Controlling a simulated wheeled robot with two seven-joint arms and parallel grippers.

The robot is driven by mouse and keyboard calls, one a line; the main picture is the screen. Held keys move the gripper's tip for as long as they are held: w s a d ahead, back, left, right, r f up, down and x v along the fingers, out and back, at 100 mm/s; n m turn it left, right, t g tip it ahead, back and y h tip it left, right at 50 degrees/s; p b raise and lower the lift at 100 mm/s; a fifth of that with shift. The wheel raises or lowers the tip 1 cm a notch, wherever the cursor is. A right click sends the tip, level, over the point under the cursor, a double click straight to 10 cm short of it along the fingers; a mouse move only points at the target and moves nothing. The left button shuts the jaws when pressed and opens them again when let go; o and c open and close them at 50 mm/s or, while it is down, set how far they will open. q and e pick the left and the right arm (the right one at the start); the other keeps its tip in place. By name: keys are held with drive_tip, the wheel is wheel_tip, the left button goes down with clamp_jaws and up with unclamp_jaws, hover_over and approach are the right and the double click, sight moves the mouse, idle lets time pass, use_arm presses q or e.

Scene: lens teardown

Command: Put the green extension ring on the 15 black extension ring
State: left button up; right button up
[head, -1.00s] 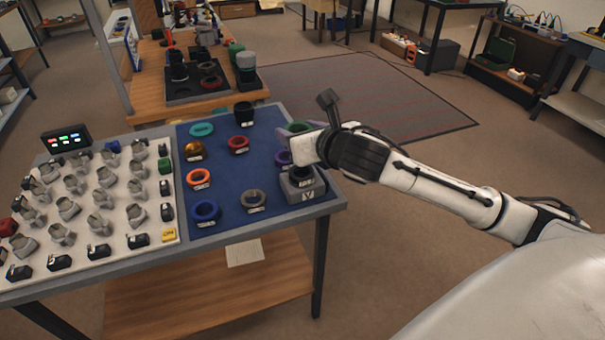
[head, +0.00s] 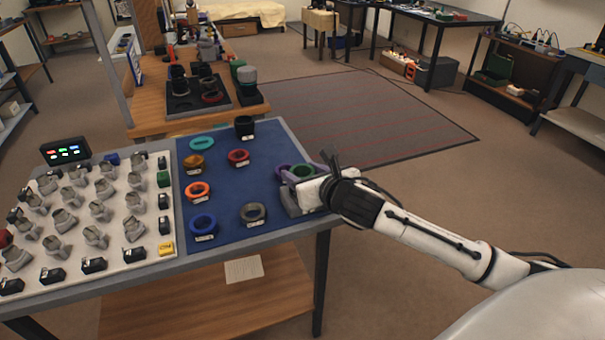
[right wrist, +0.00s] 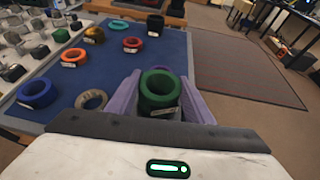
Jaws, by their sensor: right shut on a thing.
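The green extension ring (head: 302,171) is held between the purple fingers of my right gripper (head: 300,173), above the grey block (head: 290,204) at the mat's right edge. In the right wrist view the green ring (right wrist: 160,88) sits upright between both fingers, its hole facing up. A dark part with a pale label (right wrist: 170,113) shows just below it, probably the black extension ring. My gripper hides most of that part and the block, so I cannot tell whether the rings touch. My left gripper is not in view.
The blue mat (head: 222,184) carries a teal ring (head: 202,143), orange ring (head: 198,190), blue ring (head: 203,225), red ring (head: 238,157), grey ring (head: 252,212) and a tall black ring (head: 244,126). A white tray (head: 150,247) of several parts lies left.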

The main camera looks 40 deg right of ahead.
drive_tip(key=shift+f, duration=0.1)
drive_tip(key=o, duration=1.1)
